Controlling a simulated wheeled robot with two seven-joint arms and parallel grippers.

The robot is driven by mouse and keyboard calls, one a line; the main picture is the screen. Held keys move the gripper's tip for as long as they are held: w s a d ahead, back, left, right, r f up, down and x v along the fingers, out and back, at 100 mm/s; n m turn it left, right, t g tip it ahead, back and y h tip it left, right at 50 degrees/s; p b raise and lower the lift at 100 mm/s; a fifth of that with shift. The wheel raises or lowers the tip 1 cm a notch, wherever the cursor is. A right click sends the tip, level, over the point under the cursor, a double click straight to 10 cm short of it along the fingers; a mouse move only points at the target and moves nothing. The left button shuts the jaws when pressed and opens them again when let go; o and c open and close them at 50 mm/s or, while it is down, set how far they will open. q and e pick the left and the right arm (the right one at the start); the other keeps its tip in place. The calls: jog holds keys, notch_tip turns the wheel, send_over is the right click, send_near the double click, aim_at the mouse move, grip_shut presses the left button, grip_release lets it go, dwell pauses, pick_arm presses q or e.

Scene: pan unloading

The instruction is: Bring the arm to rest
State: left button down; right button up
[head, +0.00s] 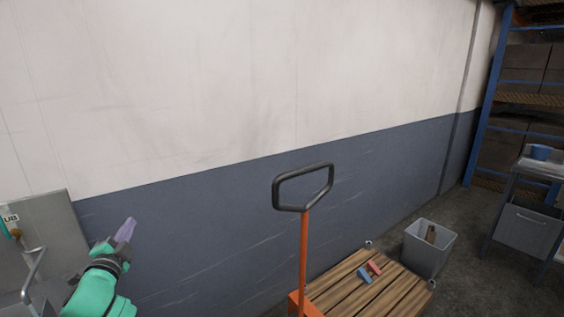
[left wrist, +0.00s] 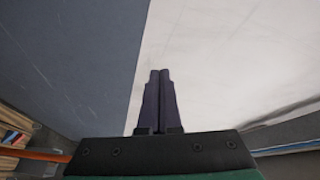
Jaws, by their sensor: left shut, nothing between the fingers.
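My left gripper (head: 126,229) is raised at the lower left of the head view, in front of the dark lower part of the wall. Its arm is green with a black wrist and purple-grey fingers. In the left wrist view the two fingers (left wrist: 159,76) lie side by side, shut, with nothing between them. The gripper touches nothing that I can see. My right gripper is in neither view.
An orange hand truck with a black loop handle (head: 304,187) stands at the centre, beside a wooden pallet (head: 335,296) bearing a blue block (head: 364,276) and a red block (head: 375,268). A grey bin (head: 428,250) stands behind right. A steel sink unit (head: 45,235) is at left.

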pick_arm(q)
jog(key=w+d+r+h, duration=0.1)
jog(key=w+d+r, duration=0.5)
jog(key=w, duration=0.3)
jog(key=s+d+f+n+g+h, duration=0.1)
jog(key=s+f+n+g, duration=0.2)
jog(key=f, duration=1)
jog(key=s+d+f+n+g+h, duration=0.1)
jog(key=s+f+n+g, duration=0.2)
jog(key=f, duration=1.1)
jog(key=s+d+f+n+g, duration=0.15)
jog(key=s+f, duration=0.35)
jog(key=f, duration=0.8)
jog(key=s+d+f+n+g+b, duration=0.1)
jog(key=s+f+g, duration=0.2)
jog(key=s+f, duration=0.85)
jog(key=s+d+f+g+b, duration=0.1)
jog(key=s+d+f+g, duration=0.1)
jog(key=s+f, duration=0.95)
jog(key=s+d+f+g, duration=0.1)
jog(key=s+f+g, duration=0.1)
jog(key=s, duration=1)
jog(key=s+d+f+g+h, duration=0.1)
jog(key=s+f, duration=0.4)
jog(key=s, duration=0.7)
jog(key=shift+s+d+g, duration=0.4)
jog(key=shift+d+g, duration=0.15)
jog(key=shift+g, duration=0.5)
